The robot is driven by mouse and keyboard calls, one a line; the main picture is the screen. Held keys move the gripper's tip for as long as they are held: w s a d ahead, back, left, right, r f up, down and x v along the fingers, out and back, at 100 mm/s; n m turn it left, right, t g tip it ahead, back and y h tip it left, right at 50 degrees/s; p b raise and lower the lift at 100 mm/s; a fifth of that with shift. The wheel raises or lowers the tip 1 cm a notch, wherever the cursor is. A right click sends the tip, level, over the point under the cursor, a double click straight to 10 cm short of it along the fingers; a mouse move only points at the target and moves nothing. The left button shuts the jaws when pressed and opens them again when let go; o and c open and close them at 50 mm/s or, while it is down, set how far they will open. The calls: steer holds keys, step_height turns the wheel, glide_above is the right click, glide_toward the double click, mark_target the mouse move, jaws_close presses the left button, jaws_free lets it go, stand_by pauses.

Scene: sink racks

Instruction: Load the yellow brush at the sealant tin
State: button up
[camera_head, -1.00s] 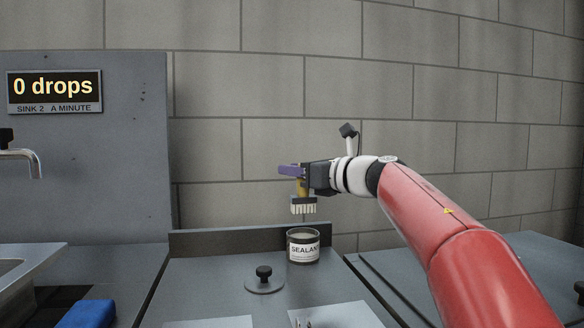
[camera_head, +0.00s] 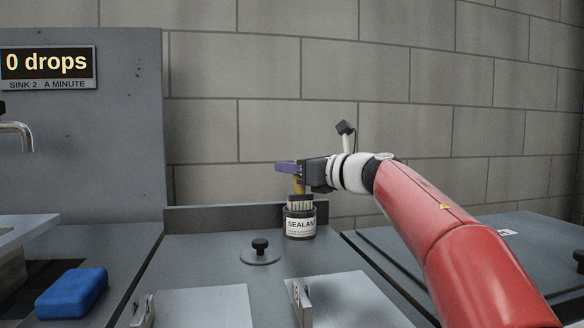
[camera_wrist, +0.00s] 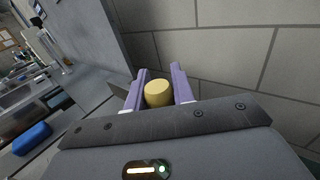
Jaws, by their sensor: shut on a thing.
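My gripper (camera_head: 290,168) is shut on the yellow handle of the brush (camera_head: 299,186), which hangs upright with its bristles down. In the wrist view the round end of the yellow brush (camera_wrist: 158,93) shows between my two purple fingers (camera_wrist: 157,88). The sealant tin (camera_head: 300,226), dark with a white label, stands on the grey counter directly under the brush. The pale bristles overlap the tin's mouth; how deep they reach inside is hidden by its front wall.
A lid with a black knob (camera_head: 260,250) lies on the counter left of the tin. Two pale plates (camera_head: 205,308) with upright metal clips lie in front. A blue sponge (camera_head: 73,293) is at the left by the sink. A sign (camera_head: 47,67) reads "0 drops".

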steer(key=shift+f+b, duration=0.45)
steer(key=shift+f, duration=0.2)
stand_by(1.4)
step_height(320, 180, up, 7)
steer(key=p, duration=0.6)
steer(key=shift+p, duration=0.35)
steer(key=shift+r, duration=0.1)
